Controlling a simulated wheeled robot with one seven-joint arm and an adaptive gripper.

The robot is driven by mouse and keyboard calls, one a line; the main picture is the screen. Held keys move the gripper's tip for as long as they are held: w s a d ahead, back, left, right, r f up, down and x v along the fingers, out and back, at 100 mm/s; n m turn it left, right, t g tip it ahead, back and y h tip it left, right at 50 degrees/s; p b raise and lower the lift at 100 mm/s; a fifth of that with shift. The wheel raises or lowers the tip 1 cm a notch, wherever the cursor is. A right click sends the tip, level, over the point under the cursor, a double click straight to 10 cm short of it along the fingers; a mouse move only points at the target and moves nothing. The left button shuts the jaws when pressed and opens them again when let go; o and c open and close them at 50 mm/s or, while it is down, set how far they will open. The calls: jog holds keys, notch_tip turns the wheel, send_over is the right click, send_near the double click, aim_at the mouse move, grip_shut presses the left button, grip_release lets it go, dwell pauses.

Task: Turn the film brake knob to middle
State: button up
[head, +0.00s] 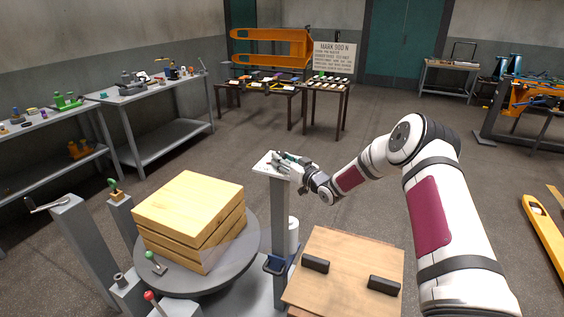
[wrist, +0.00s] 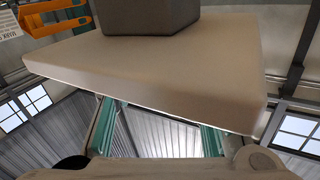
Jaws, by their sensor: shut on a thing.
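My gripper (head: 283,159) is at the pale top plate (head: 263,166) of a grey post. It is shut on a small dark thing there, which I take to be the film brake knob; the fingers hide most of it in the head view. In the wrist view a dark grey, faceted knob (wrist: 150,16) stands on a pale plate (wrist: 160,62), cut off by the top edge. The fingertips are not clear in the wrist view. Which way the knob points cannot be told.
A white film roll (head: 293,233) is on the post below my gripper. A round turntable (head: 246,262) bears stacked wooden boards (head: 190,210) at left. A wooden board with black handles (head: 345,272) lies at right. Levers with green (head: 150,256) and red (head: 149,296) balls stand in front.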

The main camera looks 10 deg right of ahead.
jog(key=b, duration=0.1)
jog(key=n+g+y+b, duration=0.1)
jog(key=n+y+b, duration=0.1)
jog(key=b, duration=0.1)
jog(key=shift+w+d+f, duration=0.25)
jog(key=shift+w+f, duration=0.05)
jog(key=shift+w, duration=0.05)
jog(key=n+g+y+b, duration=0.2)
jog(key=b, duration=0.2)
jog(key=n+g+y+b, duration=0.2)
jog(key=y+b, duration=0.1)
jog(key=b, duration=0.2)
jog(key=shift+w+d+g, duration=0.2)
jog(key=shift+g, duration=0.2)
jog(key=n+g+y+b, duration=0.1)
jog(key=g+b, duration=0.1)
jog(key=b, duration=0.1)
jog(key=n+g+y+b, duration=0.1)
jog(key=g+b, duration=0.1)
jog(key=shift+w+d+n+b, duration=0.1)
jog(key=shift+w+n+b, duration=0.05)
jog(key=shift+n+b, duration=0.25)
jog(key=shift+r+n+g+y+b, duration=0.1)
jog(key=shift+n+g+y+b, duration=0.4)
jog(key=shift+g+b, duration=0.55)
jog(key=shift+r+n+g+b, duration=0.15)
jog(key=shift+n+g+b, duration=0.2)
jog(key=shift+n+b, duration=0.1)
jog(key=o, duration=1.2)
jog(key=shift+c, duration=0.2)
